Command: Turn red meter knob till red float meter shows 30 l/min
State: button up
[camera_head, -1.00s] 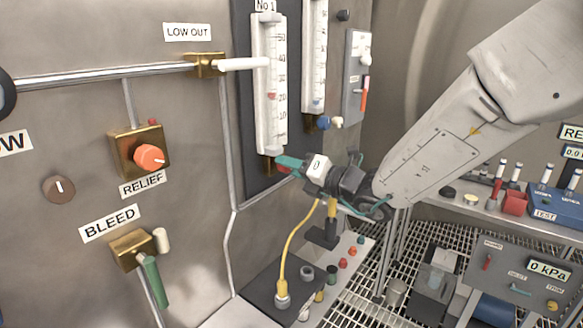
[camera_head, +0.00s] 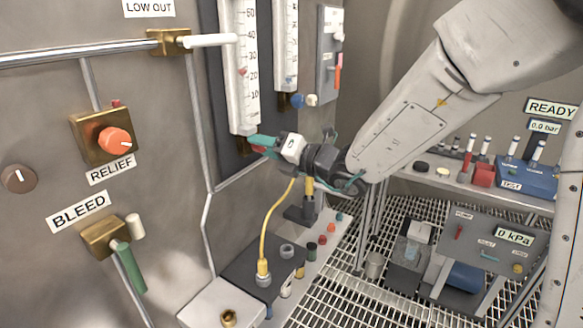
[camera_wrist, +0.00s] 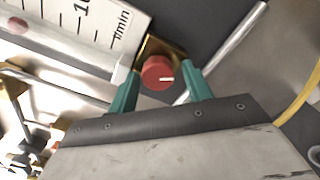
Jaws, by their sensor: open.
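The red knob (camera_wrist: 158,73) sits on a brass block below the meter scale in the wrist view, its white mark pointing right. My gripper (camera_wrist: 161,78) is open, with one teal finger on each side of the knob; whether they touch it is unclear. In the head view my gripper (camera_head: 263,144) is at the foot of the white No 1 float meter (camera_head: 232,110) and mostly hides the knob. The meter's red float (camera_head: 243,71) stands near the 20 mark. It also shows in the wrist view (camera_wrist: 18,25), above the 10 mark.
A second float meter (camera_head: 290,40) with a blue knob (camera_head: 298,101) stands just right. A LOW OUT pipe with a white handle (camera_head: 210,41) juts out at left, above the RELIEF knob (camera_head: 115,141). A yellow cable (camera_head: 265,225) hangs below my gripper.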

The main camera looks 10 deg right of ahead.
jog(key=shift+r, duration=0.2)
jog(key=s+d+n, duration=0.2)
jog(key=d+n, duration=0.1)
jog(key=n, duration=0.7)
jog(key=s+d+n, duration=0.3)
jog(key=n, duration=0.8)
jog(key=s+a+r+n+g, duration=0.1)
jog(key=s+a+n+g, duration=0.1)
jog(key=s+n+g, duration=0.85)
jog(key=s+d+f+n+h, duration=0.2)
jog(key=s+d+f+h, duration=0.2)
jog(key=s, duration=1)
jog(key=shift+s+d+h, duration=0.25)
jog(key=shift+d+h, duration=1.35)
jog(key=shift+d, duration=0.8)
jog(key=shift+n+g, duration=0.25)
